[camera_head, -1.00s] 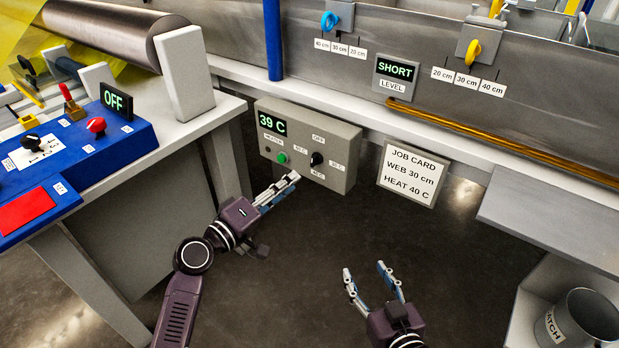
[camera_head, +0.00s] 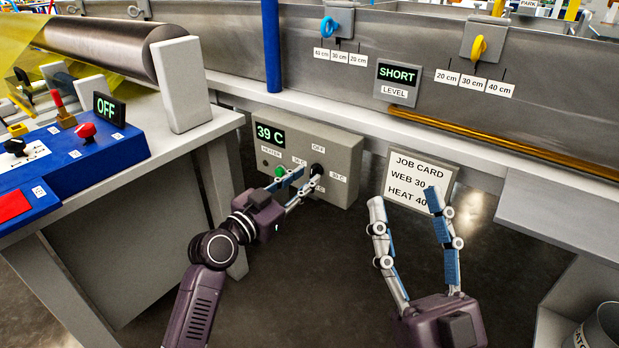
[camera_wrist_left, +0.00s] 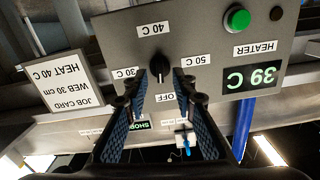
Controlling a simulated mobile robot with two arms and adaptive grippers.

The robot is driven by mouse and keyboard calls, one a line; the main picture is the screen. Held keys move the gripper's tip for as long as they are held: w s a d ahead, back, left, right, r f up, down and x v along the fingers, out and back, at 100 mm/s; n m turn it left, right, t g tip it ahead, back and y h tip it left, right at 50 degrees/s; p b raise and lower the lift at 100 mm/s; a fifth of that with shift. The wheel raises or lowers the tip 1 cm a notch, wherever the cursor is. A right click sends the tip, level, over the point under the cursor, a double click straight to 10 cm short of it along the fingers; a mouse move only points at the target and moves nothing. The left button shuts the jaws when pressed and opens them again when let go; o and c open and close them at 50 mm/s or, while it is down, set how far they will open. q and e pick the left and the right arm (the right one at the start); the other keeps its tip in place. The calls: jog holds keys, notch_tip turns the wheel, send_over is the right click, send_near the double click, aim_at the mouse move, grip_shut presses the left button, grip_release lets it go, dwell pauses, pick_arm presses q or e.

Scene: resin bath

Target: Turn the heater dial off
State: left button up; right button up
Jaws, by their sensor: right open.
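The heater dial is a small black knob (camera_head: 317,170) on the grey heater box (camera_head: 338,155). It also shows in the left wrist view (camera_wrist_left: 159,67), upside down, ringed by OFF, 30 C, 40 C and 50 C labels. I cannot tell for sure which label its pointer faces. My left gripper (camera_head: 303,185) is open in front of the dial. In the wrist view its fingers (camera_wrist_left: 160,103) reach toward the dial from either side, and contact is unclear. My right gripper (camera_head: 406,198) is open and empty, its fingers partly covering the job card.
The heater display (camera_head: 270,134) reads 39 C, with a green button (camera_head: 279,171) below it. The job card (camera_head: 408,165) stands right of the box. A blue control panel (camera_head: 80,165) on a table is at left. A grey ledge (camera_head: 560,215) juts out at right.

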aim_at(315, 171)
pick_arm(q)
jog(key=shift+x, duration=1.35)
pick_arm(e)
jog(key=shift+s+d+r+t+y, duration=0.2)
jog(key=shift+s+r+t+y, duration=0.3)
jog(key=shift+s+r+t, duration=0.5)
jog(key=shift+s+r, duration=0.1)
jog(key=shift+s, duration=0.1)
pick_arm(q)
grip_shut()
jog(key=shift+n, duration=0.7)
pick_arm(e)
jog(key=w+f+g, duration=0.2)
jog(key=w+f+g+h, duration=0.1)
jog(key=shift+w+a+f, duration=0.25)
jog(key=shift+w+f, duration=0.1)
pick_arm(q)
jog(key=shift+f, duration=0.1)
grip_release()
